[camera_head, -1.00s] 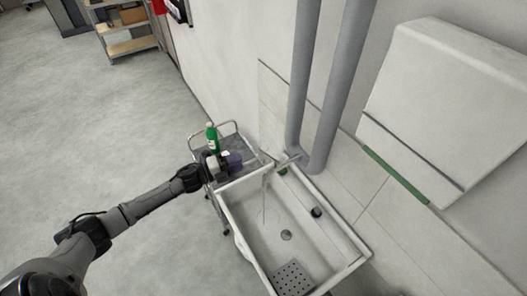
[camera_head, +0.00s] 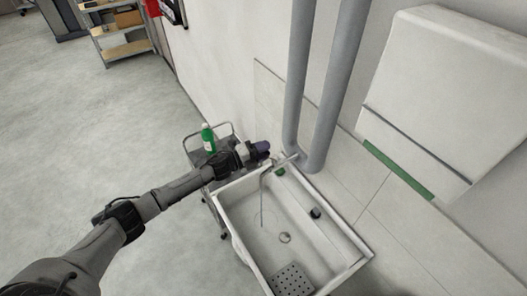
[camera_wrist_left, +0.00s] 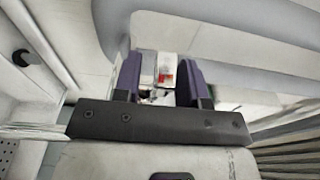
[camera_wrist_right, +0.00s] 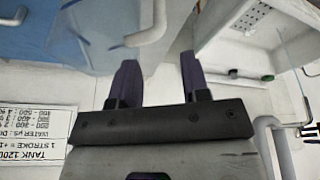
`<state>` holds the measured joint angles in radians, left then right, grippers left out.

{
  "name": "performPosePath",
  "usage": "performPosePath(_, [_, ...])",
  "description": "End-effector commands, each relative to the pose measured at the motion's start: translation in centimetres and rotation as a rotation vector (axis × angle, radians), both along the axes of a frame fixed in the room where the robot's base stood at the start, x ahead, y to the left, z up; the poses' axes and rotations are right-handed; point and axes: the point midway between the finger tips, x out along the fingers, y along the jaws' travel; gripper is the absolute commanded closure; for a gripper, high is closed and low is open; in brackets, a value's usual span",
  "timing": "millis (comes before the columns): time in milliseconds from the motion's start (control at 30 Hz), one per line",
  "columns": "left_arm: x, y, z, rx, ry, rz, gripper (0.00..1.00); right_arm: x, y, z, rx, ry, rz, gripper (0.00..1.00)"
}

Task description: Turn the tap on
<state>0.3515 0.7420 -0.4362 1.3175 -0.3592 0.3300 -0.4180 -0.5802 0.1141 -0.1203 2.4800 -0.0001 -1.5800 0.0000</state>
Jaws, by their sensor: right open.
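The tap (camera_head: 267,173) is a thin grey pipe at the far left end of the white sink (camera_head: 355,262), in the head view. A thin pale line runs down from it into the basin; I cannot tell whether it is spout or water. My left gripper (camera_head: 263,147) is just beyond the tap, near the wall; contact cannot be told. In the left wrist view its purple fingers (camera_wrist_left: 158,70) stand apart, with small white and red things visible between them. The tap handle is not clearly seen. My right gripper (camera_wrist_right: 158,70) is open and empty in the right wrist view.
A green bottle (camera_head: 208,138) stands on a trolley (camera_head: 193,146) behind my left forearm. Two grey pipes (camera_head: 325,100) rise close to the gripper. A green piece (camera_head: 280,171) and a dark knob (camera_head: 315,213) are at the sink. A blue tank (camera_wrist_right: 85,30) is near my right gripper.

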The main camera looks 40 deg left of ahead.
Motion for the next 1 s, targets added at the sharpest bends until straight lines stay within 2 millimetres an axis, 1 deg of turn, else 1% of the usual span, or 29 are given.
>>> performPosePath(267, [0.03, -0.01, -0.02, 0.000, 0.001, 0.000, 0.63, 0.02, -0.21, 0.00, -0.007, -0.001, 0.005, 0.57])
performPosePath(600, [0.01, 0.00, -0.03, 0.000, 0.001, 0.000, 0.95, 0.01, -0.31, 0.00, -0.011, -0.001, 0.007, 0.57])
performPosePath(667, [0.00, 0.01, -0.03, 0.000, 0.001, 0.000, 1.00, 0.01, -0.30, 0.00, -0.010, -0.001, 0.006, 0.57])
performPosePath(1000, [0.01, 0.02, -0.03, 0.000, 0.001, 0.001, 1.00, 0.02, -0.11, 0.02, -0.004, -0.001, 0.002, 0.57])
